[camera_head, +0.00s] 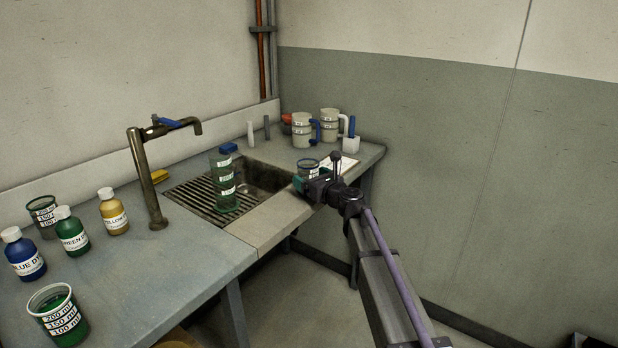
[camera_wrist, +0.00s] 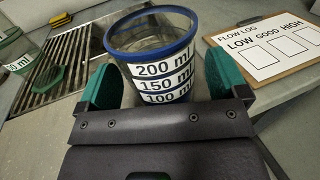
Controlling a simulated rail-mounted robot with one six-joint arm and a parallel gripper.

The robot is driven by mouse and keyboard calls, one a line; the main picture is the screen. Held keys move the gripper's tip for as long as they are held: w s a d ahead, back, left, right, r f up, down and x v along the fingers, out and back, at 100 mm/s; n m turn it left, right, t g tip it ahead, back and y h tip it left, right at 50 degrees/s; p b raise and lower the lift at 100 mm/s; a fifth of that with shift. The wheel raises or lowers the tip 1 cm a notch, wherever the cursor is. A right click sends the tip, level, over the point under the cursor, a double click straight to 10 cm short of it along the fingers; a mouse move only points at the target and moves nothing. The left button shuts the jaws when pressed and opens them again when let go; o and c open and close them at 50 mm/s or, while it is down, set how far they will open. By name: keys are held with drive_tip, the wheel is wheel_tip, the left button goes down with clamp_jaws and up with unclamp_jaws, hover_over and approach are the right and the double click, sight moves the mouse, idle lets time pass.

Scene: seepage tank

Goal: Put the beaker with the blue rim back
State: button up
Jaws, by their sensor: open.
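The clear beaker with the blue rim (camera_head: 308,165) stands upright on the bench right of the sink, its lower part hidden by my gripper (camera_head: 314,184). In the wrist view the beaker (camera_wrist: 158,50) looks empty and carries 200, 150 and 100 ml labels. My gripper (camera_wrist: 163,82) is open, with one green finger pad on each side of the beaker. Whether the pads touch it, I cannot tell.
The sink grate (camera_head: 200,196) holds a tall green labelled cylinder (camera_head: 224,182). The flow log clipboard (camera_wrist: 268,48) lies right of the beaker. Mugs (camera_head: 302,130) stand behind. Dye bottles (camera_head: 72,231), a green-filled beaker (camera_head: 58,314) and a tap (camera_head: 148,178) are left.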

drive_tip(key=v, duration=1.1)
drive_tip(key=s+d+f+n+g+h, duration=0.2)
drive_tip(key=s+f+n+g, duration=0.6)
drive_tip(key=s+n, duration=0.55)
drive_tip(key=s+d+f+n+g+h, duration=0.3)
drive_tip(key=s+d+f+n+h, duration=0.2)
drive_tip(key=s+d+n, duration=0.3)
drive_tip(key=s+d+f+n+g+h, duration=0.35)
drive_tip(key=s+d+n+h, duration=0.2)
drive_tip(key=s, duration=0.35)
wheel_tip(320, 180, up, 19)
drive_tip(key=p, duration=1.9)
drive_tip(key=shift+d+n+t+y, duration=0.35)
drive_tip(key=shift+d+n+t, duration=0.05)
drive_tip(key=shift+d+t, duration=0.05)
